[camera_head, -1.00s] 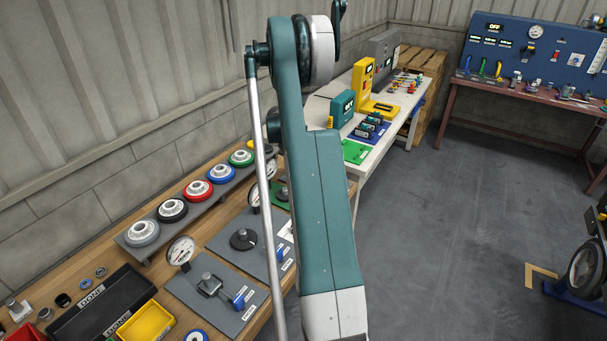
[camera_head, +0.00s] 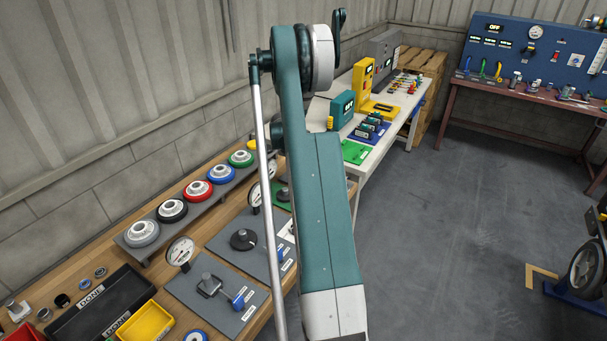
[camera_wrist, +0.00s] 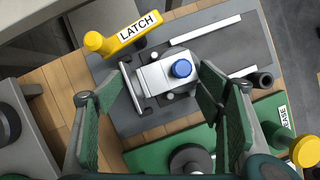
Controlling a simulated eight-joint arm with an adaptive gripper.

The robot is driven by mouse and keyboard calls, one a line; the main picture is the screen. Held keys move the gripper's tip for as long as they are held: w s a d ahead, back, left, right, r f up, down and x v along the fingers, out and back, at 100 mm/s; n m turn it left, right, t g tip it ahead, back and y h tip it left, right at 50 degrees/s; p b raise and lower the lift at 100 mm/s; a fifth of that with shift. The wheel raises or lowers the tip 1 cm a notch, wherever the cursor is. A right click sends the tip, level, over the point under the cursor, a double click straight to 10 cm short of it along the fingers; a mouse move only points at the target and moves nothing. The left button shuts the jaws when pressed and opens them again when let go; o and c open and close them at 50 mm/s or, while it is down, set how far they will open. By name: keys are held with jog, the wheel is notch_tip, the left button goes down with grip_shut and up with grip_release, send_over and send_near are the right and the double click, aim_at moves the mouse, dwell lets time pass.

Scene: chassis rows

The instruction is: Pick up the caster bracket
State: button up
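In the wrist view, a light metal bracket (camera_wrist: 154,77) with a blue round cap (camera_wrist: 181,68) sits on a dark grey fixture plate (camera_wrist: 232,56); it looks like the caster bracket. My gripper (camera_wrist: 158,88) is open, with a green-padded finger on each side of the view and nothing between them that I can see held. The bracket lies between and beyond the fingertips, apparently untouched; the height gap is hard to judge. A yellow handle labelled LATCH (camera_wrist: 126,32) stands beside the bracket. In the head view my gripper is out of sight, and I cannot pick out the bracket there.
A green plate (camera_wrist: 168,148) with a dark round part (camera_wrist: 190,158) lies near my gripper, and a yellow knob (camera_wrist: 303,151) stands at right. In the head view, colored wheels (camera_head: 197,190), a black DONE tray (camera_head: 110,290) and a yellow bin (camera_head: 146,322) occupy the wooden bench.

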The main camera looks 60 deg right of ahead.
jog(key=c, duration=0.4)
jog(key=shift+r, duration=0.1)
notch_tip(320, 180, up, 18)
jog(key=shift+f+p, duration=0.1)
jog(key=shift+p, duration=0.65)
jog(key=c, duration=0.4)
jog(key=shift+r, duration=0.2)
jog(key=shift+r+p, duration=0.85)
jog(key=shift+r, duration=1.2)
